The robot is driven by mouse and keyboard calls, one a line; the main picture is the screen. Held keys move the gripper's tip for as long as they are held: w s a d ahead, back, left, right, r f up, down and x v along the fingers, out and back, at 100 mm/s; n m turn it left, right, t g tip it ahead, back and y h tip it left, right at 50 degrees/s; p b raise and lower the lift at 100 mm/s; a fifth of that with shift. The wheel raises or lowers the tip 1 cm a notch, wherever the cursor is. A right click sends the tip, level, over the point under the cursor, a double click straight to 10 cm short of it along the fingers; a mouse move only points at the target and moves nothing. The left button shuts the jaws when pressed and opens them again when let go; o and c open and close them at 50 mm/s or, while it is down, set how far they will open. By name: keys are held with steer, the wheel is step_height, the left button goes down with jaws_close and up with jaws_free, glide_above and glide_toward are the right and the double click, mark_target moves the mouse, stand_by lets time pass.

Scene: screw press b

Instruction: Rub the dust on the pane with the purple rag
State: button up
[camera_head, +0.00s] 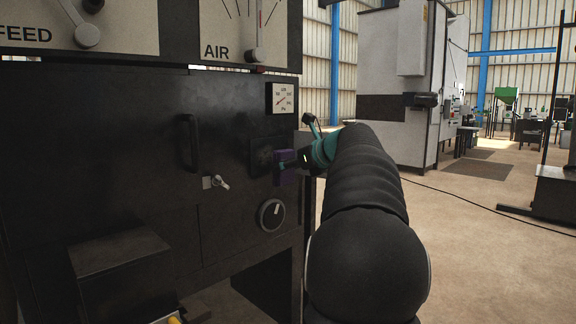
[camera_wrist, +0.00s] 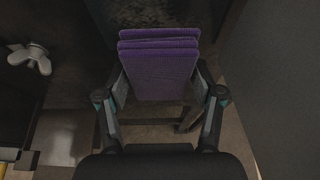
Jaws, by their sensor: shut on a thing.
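The purple rag (camera_wrist: 158,72) is folded in layers and held between the two fingers of my gripper (camera_wrist: 160,98) in the wrist view. In the head view the rag (camera_head: 285,169) shows as a small purple patch at my gripper (camera_head: 297,163), beside the right edge of the dark pane (camera_head: 262,155). The pane is set in the black machine front. In the wrist view a speckled, dusty-looking part of the pane (camera_wrist: 150,12) shows beyond the rag's far edge. I cannot tell whether the rag touches it. My arm and rag hide part of that area.
A gauge (camera_head: 282,98) sits above the pane, a round knob (camera_head: 271,215) below it. A wing-shaped handle (camera_head: 217,182) and a black bar handle (camera_head: 189,143) are to the left. A dark box (camera_head: 120,262) juts out at lower left. Open floor (camera_head: 470,240) lies right.

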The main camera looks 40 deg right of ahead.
mark_target(271, 147)
steer(key=w+r+p, duration=0.1)
steer(key=p, duration=0.1)
steer(key=w+r+p, duration=0.1)
steer(key=r+p, duration=0.1)
steer(key=w+r+p, duration=0.1)
steer(key=p, duration=0.1)
steer(key=shift+a+r, duration=0.15)
steer(key=shift+r, duration=0.05)
steer(key=shift+r+p, duration=0.65)
steer(key=shift+p, duration=0.35)
steer(key=shift+w+p, duration=0.5)
steer(key=shift+p, duration=0.25)
steer(key=shift+f, duration=0.15)
steer(key=shift+w+a+f+b, duration=0.1)
steer(key=shift+f+b, duration=1.1)
steer(key=shift+f, duration=1)
